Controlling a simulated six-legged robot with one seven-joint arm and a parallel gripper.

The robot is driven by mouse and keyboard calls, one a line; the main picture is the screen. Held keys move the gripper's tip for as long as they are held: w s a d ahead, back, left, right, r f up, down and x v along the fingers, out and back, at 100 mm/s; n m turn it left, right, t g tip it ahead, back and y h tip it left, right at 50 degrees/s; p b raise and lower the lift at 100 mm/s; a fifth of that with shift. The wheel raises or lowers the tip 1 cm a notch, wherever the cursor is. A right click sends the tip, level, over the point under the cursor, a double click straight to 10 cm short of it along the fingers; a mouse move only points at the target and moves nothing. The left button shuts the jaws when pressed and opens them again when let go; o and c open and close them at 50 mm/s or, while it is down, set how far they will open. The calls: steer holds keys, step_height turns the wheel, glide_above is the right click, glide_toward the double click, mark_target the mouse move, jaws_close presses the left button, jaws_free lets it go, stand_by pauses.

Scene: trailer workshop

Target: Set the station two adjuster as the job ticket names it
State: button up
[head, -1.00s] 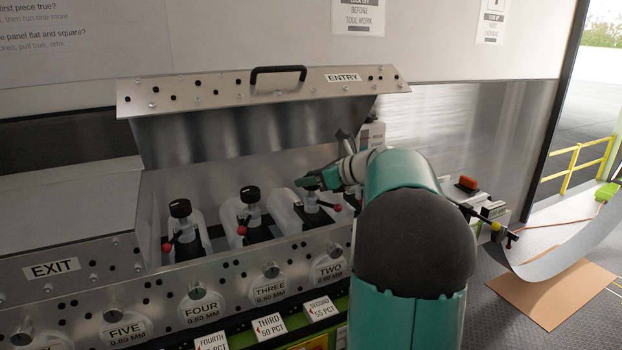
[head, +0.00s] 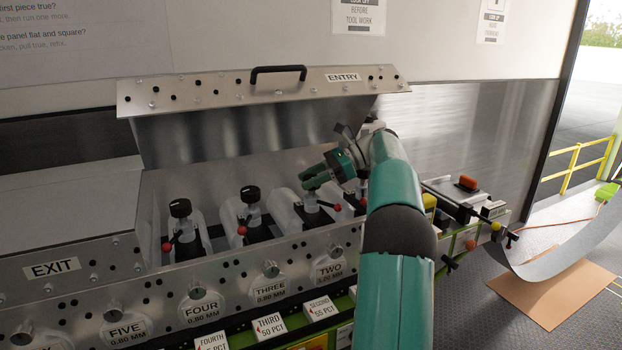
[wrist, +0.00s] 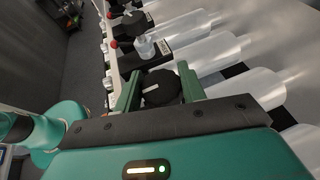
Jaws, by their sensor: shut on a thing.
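The station two label (head: 329,271) is on the front rail; its reading looks like 5 point something MM, with the digits too small to be sure. The station two adjuster is a black round knob with a white pointer line, and its top shows in the wrist view (wrist: 161,88). My gripper (head: 313,182) is above station two and hides the knob's top in the head view. In the wrist view my gripper (wrist: 160,86) has its green fingers on either side of the knob, shut on it. I cannot make out a job ticket.
Adjusters three (head: 250,194) and four (head: 180,209) stand to the left, with red-ball levers. The lid marked ENTRY (head: 265,90) stands raised behind. A lower row of cards reads SECOND 55 PCT (head: 320,309) and THIRD 50 PCT. A curved metal sheet (head: 560,250) hangs at right.

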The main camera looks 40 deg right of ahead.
steer(key=shift+n+g, duration=0.5)
steer(key=shift+g, duration=0.1)
steer(key=o, duration=1)
steer(key=shift+c, duration=0.2)
steer(key=shift+s+d+r+y, duration=0.1)
steer(key=shift+y, duration=0.2)
